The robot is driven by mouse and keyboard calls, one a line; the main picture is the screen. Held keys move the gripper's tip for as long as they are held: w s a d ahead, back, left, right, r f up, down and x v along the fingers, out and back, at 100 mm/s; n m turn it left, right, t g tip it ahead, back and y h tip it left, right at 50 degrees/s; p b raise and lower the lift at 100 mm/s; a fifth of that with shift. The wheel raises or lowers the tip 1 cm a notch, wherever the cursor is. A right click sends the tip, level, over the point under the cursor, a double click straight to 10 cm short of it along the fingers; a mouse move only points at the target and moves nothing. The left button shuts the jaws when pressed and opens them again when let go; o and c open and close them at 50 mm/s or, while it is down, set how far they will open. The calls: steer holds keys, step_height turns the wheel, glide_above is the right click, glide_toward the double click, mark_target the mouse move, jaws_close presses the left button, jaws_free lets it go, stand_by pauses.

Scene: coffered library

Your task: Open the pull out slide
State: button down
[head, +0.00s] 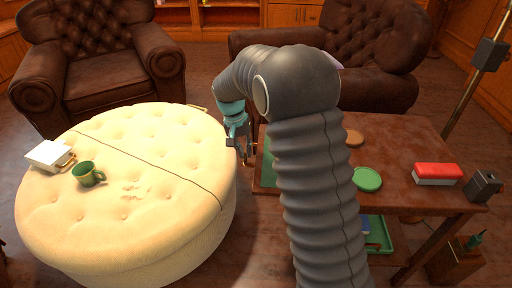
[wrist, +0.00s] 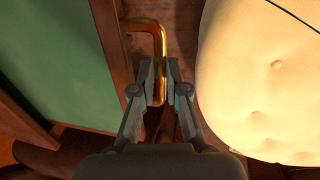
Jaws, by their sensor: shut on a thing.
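The pull-out slide (wrist: 62,62) has a green top in a wooden frame and shows on the left of the wrist view. A strip of its green top also shows in the head view (head: 268,168), at the left end of the wooden table and partly behind my arm. Its bent brass handle (wrist: 152,25) sticks out from the frame toward the ottoman. My gripper (wrist: 159,68) is shut on the handle, with one finger on each side of the bar. In the head view my gripper (head: 246,155) is between the slide and the ottoman.
The round cream tufted ottoman (head: 130,180) stands close beside my gripper, bearing a green mug (head: 88,174) and a white-topped object (head: 50,155). The wooden table (head: 410,150) holds a green disc (head: 367,179) and a red-and-white block (head: 437,174). Brown armchairs stand behind.

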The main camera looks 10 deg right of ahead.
steer(key=shift+w+a, duration=0.15)
steer(key=shift+a, duration=0.35)
steer(key=shift+w+a, duration=0.15)
steer(key=shift+a, duration=0.35)
steer(key=c, duration=1.2)
jaws_free()
step_height(320, 180, up, 12)
steer(key=a, duration=0.2)
steer(key=shift+w, duration=0.2)
steer(key=shift+f, duration=0.1)
